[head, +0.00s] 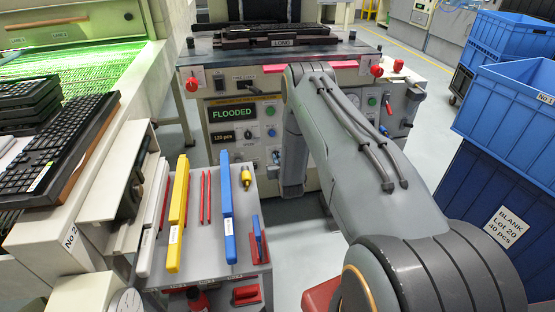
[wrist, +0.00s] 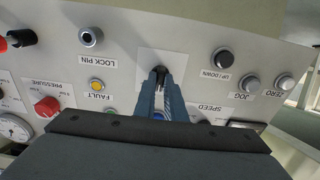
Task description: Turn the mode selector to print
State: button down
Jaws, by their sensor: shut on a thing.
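The machine's front panel (wrist: 215,35) fills the wrist view. A small dark knob (wrist: 159,71) on a pale plate sits at its middle and appears to be the mode selector. My gripper (wrist: 161,78) is shut on this knob, with its fingers pointing at the panel. The fingers cover most of the knob, so its setting and label cannot be read. In the head view the machine (head: 240,125) stands at the back, and my arm covers part of its panel.
Around the knob are the lock pin (wrist: 90,37), fault light (wrist: 96,85), red pressure knob (wrist: 47,106) and up/down button (wrist: 222,57). In the head view, a tool cart (head: 205,245) stands left of my arm and blue crates (head: 510,105) stand at the right.

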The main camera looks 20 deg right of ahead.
jog(key=m, duration=0.9)
jog(key=shift+a+m, duration=0.1)
jog(key=shift+m, duration=0.2)
dwell(0.4)
jog(key=c, duration=1.8)
grip_release()
jog(key=shift+h, duration=0.3)
jog(key=shift+s, duration=0.1)
jog(key=shift+p+v, duration=0.6)
jog(key=shift+v, duration=3.2)
jog(key=shift+r, duration=0.15)
